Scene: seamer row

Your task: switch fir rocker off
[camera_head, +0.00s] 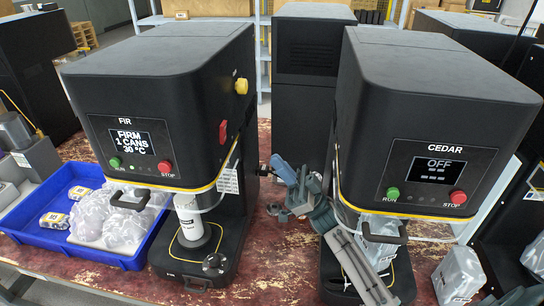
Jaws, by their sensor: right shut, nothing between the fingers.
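The FIR machine (165,75) stands left of centre. My right gripper (267,170) is shut and empty, in the gap between the FIR and CEDAR machines. It is lower than the rocker and to its right, apart from it. My right arm reaches there from the lower right, in front of CEDAR. My left gripper is not in view.
The CEDAR machine (440,80) stands at right, its screen reading "OFF". FIR also has a yellow knob (241,86), green RUN and red STOP buttons (166,167), and a white can (190,222) below. A blue tray (40,222) with bagged goods lies left. Bare red tabletop (265,255) shows between the machines.

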